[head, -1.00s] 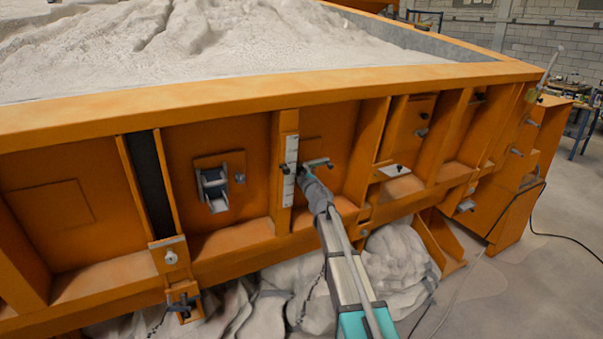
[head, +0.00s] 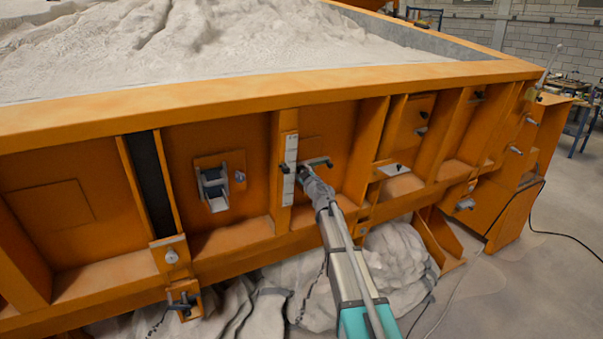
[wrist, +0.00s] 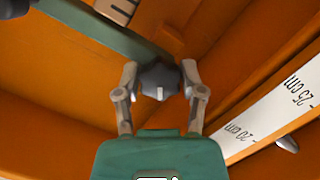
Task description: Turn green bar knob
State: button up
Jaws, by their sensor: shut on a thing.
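The green bar (head: 319,161) sticks out from the orange side panel, right of a white scale strip. In the wrist view the bar (wrist: 100,32) runs from the upper left to a dark, lobed knob (wrist: 158,78) with a pale pointer mark. My gripper (wrist: 158,84) is shut on this knob, with one finger on its left side and one on its right. In the head view my gripper (head: 304,172) reaches the bar's left end from below right. The knob is mostly hidden there.
The white scale strip (head: 290,165) stands close left of my gripper; it also shows in the wrist view (wrist: 265,125). Upright orange ribs (head: 365,150) flank the panel. A grey latch (head: 214,187) sits further left. Crumpled pale sheeting (head: 395,258) lies below my arm.

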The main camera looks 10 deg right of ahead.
jog(key=shift+s, duration=0.15)
jog(key=o, duration=0.9)
jog(key=shift+c, duration=0.2)
jog(key=v, duration=0.7)
jog(key=shift+s, duration=0.2)
